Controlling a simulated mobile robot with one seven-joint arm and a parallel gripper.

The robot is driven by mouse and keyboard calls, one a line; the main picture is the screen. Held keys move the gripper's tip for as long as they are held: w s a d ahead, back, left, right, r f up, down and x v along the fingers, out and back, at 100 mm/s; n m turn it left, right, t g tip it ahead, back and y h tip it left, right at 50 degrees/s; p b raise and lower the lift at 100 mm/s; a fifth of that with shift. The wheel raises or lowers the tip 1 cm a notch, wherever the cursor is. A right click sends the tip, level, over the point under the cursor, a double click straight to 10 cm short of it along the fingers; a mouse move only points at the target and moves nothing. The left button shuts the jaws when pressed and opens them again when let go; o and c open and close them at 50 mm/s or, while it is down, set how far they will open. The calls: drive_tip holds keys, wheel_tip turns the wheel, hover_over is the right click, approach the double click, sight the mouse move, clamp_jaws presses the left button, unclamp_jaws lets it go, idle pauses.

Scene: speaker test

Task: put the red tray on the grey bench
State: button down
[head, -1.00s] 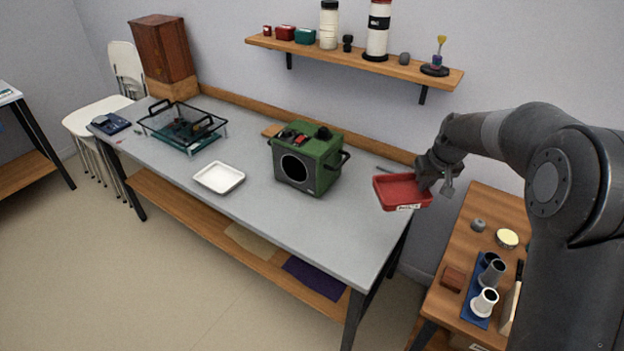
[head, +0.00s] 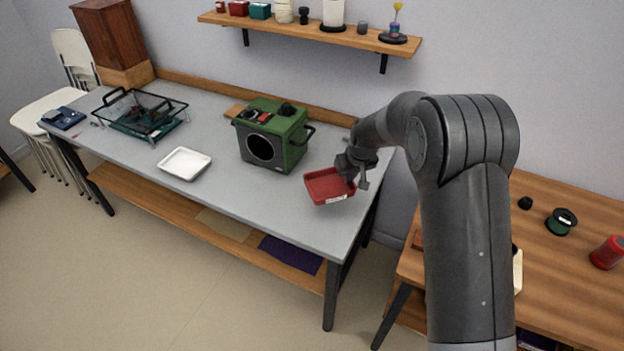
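The red tray (head: 322,188) is a shallow rectangular dish with a pale label on its front side. It is at the right end of the grey bench (head: 235,207), over the bench top. I cannot tell whether its underside touches the top. My gripper (head: 352,173) is at the tray's right rim and appears shut on it. The fingertips are small and partly hidden.
A green box-shaped device (head: 285,137) with a round black opening stands left of the red tray. A white tray (head: 185,163) and a black wire rack (head: 145,112) are farther left. A wooden shelf (head: 310,32) hangs above. A wooden table (head: 560,270) stands at right.

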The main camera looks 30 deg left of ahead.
sight(327, 178)
drive_tip(key=a+f, duration=0.1)
drive_tip(key=a, duration=0.1)
drive_tip(key=a+f, duration=0.3)
drive_tip(key=a, duration=0.2)
drive_tip(key=shift+s+a+f, duration=0.1)
drive_tip(key=shift+s+f, duration=0.05)
drive_tip(key=shift+s, duration=0.15)
drive_tip(key=shift+a+f, duration=0.1)
drive_tip(key=shift+f, duration=1.95)
drive_tip(key=shift+f, duration=0.2)
drive_tip(key=c, duration=1.6)
unclamp_jaws()
drive_tip(key=shift+c, duration=0.2)
drive_tip(key=shift+r, duration=0.1)
drive_tip(key=v, duration=1.2)
drive_tip(key=shift+r, duration=0.1)
